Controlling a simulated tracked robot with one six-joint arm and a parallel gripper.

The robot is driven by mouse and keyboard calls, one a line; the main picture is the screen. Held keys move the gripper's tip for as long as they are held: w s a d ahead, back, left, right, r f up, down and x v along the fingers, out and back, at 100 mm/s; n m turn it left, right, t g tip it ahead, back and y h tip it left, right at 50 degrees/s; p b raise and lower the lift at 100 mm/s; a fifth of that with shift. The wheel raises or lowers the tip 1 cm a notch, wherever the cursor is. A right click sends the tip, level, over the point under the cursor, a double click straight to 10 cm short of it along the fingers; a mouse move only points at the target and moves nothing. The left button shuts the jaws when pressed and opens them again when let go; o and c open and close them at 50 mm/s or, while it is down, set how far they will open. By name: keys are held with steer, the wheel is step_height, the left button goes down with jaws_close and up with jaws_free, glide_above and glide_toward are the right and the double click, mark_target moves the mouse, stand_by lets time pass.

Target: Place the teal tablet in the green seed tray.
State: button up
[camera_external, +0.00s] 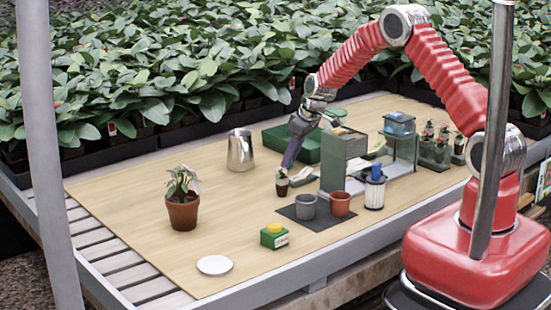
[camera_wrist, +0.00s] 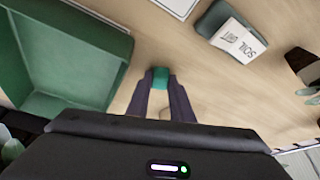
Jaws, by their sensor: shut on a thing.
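The teal tablet (camera_wrist: 160,76) is a small teal block between my fingertips in the wrist view. My gripper (camera_wrist: 160,84) is shut on it, with the dark purple fingers pointing down. In the external view my gripper (camera_external: 287,164) is over the wooden table, in front of the tray, and I cannot make out the tablet there. The green seed tray (camera_external: 271,138) stands at the back of the table. In the wrist view the tray (camera_wrist: 118,42) is an open box with a wide floor, at the left. The tablet is outside it, to the right of its wall.
A labelled soil pack (camera_wrist: 232,35) lies right of my fingers in the wrist view. A grey shelf unit (camera_external: 343,160) is close on the right. A metal pitcher (camera_external: 240,150) stands left of the tray.

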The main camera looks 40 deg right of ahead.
jaws_close()
steer(key=shift+r, duration=0.1)
step_height(320, 180, up, 10)
stand_by(0.5)
steer(key=shift+d, duration=0.1)
stand_by(0.4)
steer(key=w+d+m+h, duration=0.1)
steer(key=d+m, duration=0.3)
steer(key=d, duration=0.9)
steer(key=shift+w+d+r+h, duration=0.3)
steer(key=shift+w+h, duration=0.1)
steer(key=shift+w, duration=0.1)
steer(key=shift+a+f, duration=0.1)
steer(key=shift+f, duration=3.05)
